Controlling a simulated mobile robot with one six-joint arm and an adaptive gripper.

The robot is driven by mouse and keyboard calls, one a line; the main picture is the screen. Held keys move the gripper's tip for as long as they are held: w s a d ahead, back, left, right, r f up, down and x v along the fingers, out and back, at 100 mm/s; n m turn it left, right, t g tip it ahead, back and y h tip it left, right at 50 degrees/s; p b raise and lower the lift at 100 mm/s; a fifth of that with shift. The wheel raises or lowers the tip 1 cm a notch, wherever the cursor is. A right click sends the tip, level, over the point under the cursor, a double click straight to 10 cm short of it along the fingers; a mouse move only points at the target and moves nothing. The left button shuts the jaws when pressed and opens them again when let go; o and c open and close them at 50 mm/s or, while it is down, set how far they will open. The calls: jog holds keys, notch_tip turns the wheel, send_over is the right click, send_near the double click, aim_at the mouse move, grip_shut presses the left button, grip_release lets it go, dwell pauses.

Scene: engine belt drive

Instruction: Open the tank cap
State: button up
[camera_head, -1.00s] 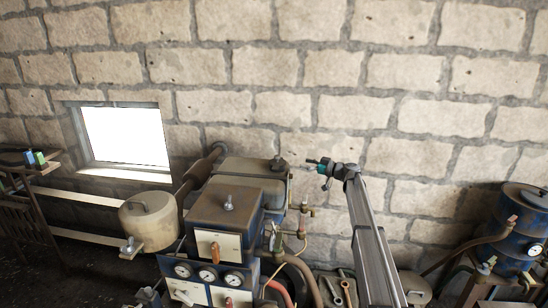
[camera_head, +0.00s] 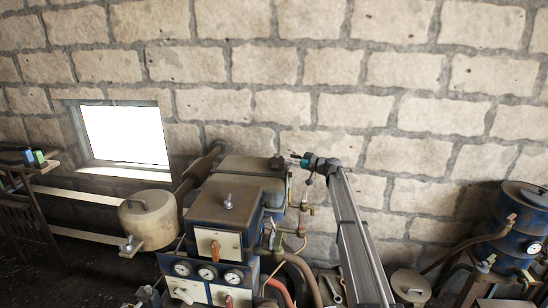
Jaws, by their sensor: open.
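The tank (camera_head: 245,168) is a dull brown box at the top back of the engine machine. A small dark cap (camera_head: 277,163) sits on its top near the right edge. My gripper (camera_head: 297,157) is at the end of my arm, just right of the cap and level with it or slightly above in the picture. It is open and holds nothing that I can see. The fingers are tiny here. A small gap shows between them and the cap, but I cannot tell the depth between them.
The engine's blue housing (camera_head: 222,212) has gauges and levers on its front. A round tan canister (camera_head: 147,218) stands at its left. Pipes and a valve (camera_head: 304,207) rise beside the tank, below my gripper. A blue drum (camera_head: 520,225) stands far right. A stone wall is behind.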

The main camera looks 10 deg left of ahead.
aim_at(276, 155)
jog(key=shift+x, duration=3.45)
grip_shut()
jog(key=shift+a, duration=0.35)
jog(key=shift+d, duration=0.3)
jog(key=shift+r, duration=0.1)
